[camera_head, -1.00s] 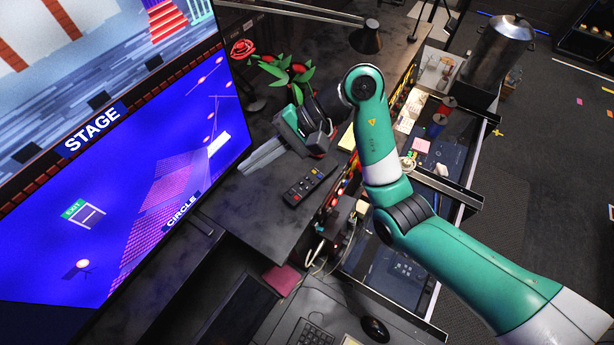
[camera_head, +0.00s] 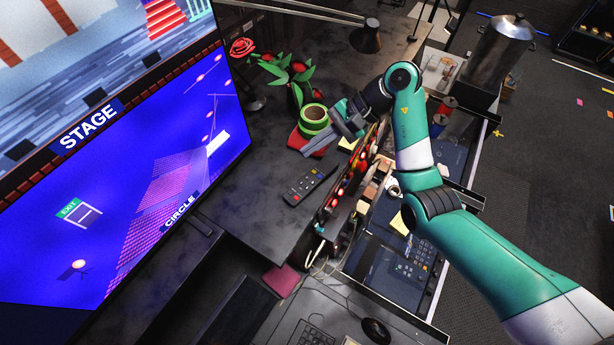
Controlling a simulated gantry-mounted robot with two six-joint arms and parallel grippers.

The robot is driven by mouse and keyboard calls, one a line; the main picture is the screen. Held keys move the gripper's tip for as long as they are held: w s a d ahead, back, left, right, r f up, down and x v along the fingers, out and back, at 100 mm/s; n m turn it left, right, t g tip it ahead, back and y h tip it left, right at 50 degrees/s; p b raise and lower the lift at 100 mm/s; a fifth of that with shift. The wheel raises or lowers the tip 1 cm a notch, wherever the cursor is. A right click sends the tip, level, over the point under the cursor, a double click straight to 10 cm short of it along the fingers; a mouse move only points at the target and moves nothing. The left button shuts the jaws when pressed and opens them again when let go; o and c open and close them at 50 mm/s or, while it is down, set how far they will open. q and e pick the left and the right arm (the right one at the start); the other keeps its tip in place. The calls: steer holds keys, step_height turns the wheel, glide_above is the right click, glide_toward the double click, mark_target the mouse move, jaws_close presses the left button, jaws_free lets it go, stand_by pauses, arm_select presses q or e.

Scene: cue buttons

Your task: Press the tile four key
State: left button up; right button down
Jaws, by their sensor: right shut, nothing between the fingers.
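My right gripper (camera_head: 312,148) is shut and empty. Its grey fingers point left and down over the dark desk, in front of the green rolls. A row of small red-lit buttons (camera_head: 342,188) runs along a panel at the desk's right edge, below and right of the fingertips. My right arm hides part of the panel's far end. I cannot read any labels, so I cannot tell which key is tile four. My left gripper is not in view.
Green tape rolls (camera_head: 314,115) sit on a red object (camera_head: 310,141) by the gripper. A remote control (camera_head: 308,184) lies on the desk. A large screen (camera_head: 130,190) stands at left, a lamp (camera_head: 366,38) at the back. A red rose (camera_head: 242,47) is behind.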

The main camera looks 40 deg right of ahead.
steer(key=b, duration=0.4)
glide_above(311, 177)
step_height(311, 177, down, 7)
steer(key=shift+f, duration=0.2)
steer(key=shift+d+f+b, duration=0.1)
steer(key=shift+f+b, duration=0.4)
steer(key=shift+b, duration=0.15)
stand_by(1.0)
steer(key=shift+f+b, duration=0.4)
steer(key=shift+b, duration=0.15)
steer(key=shift+f+b, duration=0.25)
steer(key=shift+b, duration=0.05)
stand_by(0.3)
steer(key=shift+r, duration=0.15)
steer(key=shift+r+p, duration=0.35)
steer(key=shift+r, duration=0.2)
